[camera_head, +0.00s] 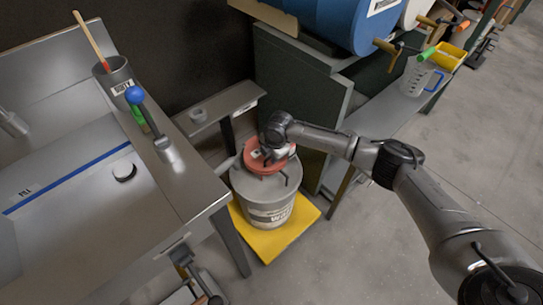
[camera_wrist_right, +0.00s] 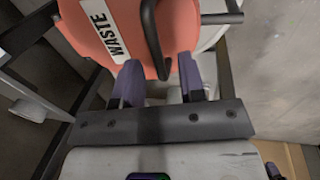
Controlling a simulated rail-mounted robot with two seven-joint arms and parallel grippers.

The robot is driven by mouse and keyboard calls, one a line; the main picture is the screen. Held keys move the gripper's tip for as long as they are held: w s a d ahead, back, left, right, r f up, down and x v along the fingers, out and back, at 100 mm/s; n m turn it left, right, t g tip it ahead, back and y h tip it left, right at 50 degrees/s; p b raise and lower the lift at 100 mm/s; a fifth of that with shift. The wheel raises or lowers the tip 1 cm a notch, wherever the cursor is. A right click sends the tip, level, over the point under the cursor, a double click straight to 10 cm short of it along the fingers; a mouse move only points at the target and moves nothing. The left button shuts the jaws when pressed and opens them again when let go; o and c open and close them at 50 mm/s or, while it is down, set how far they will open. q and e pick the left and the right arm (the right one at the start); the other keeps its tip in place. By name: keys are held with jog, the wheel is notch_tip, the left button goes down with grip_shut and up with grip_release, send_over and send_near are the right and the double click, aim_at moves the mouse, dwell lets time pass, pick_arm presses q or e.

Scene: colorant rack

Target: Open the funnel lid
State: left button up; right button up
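The funnel lid (camera_head: 256,163) is a round red-orange disc on top of a grey waste bucket (camera_head: 268,207). In the right wrist view the lid (camera_wrist_right: 120,30) fills the upper middle and carries a white WASTE label. A dark bent handle (camera_wrist_right: 150,35) crosses its face. My right gripper (camera_head: 273,155) is over the lid in the head view and partly hides it. In the right wrist view my right gripper (camera_wrist_right: 160,72) has its two purple fingers apart, with the handle's lower end between them. I cannot tell whether they touch it. My left gripper is not in view.
The bucket stands on a yellow mat (camera_head: 285,238). A metal sink table (camera_head: 190,190) is to its left, with a grey cup (camera_head: 116,84) on it. A shelf (camera_head: 395,112) with a measuring jug (camera_head: 417,77) and a blue drum (camera_head: 350,22) are at the right and back. The right floor is clear.

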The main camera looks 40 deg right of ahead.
jog(key=shift+f, duration=0.1)
grip_shut()
dwell(0.4)
